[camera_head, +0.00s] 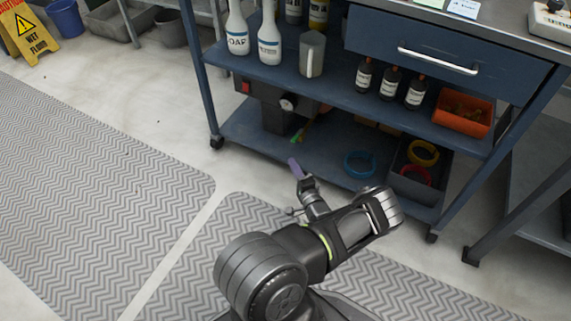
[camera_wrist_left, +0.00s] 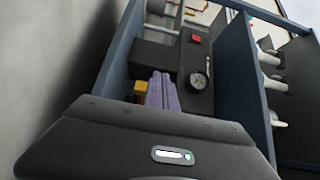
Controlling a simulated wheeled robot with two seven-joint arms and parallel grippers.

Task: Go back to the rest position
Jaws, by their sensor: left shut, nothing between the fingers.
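My left gripper (camera_head: 294,167) is in front of the blue workbench cart (camera_head: 330,78), low, near its bottom shelf. Its purple fingers are together, with nothing between them. In the left wrist view the purple fingers (camera_wrist_left: 162,90) stand close together in front of a dark machine with a round gauge (camera_wrist_left: 198,80) and a red switch. My left arm (camera_head: 320,240) reaches up from the bottom of the head view. My right gripper does not show in either view.
The bottom shelf holds a blue ring (camera_head: 360,164) and a dark bin (camera_head: 407,182) with rings. The middle shelf holds soap bottles (camera_head: 269,38), dark bottles (camera_head: 389,82) and an orange bin (camera_head: 463,112). A wet floor sign (camera_head: 27,30) stands far left. Floor mats (camera_head: 90,200) lie left.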

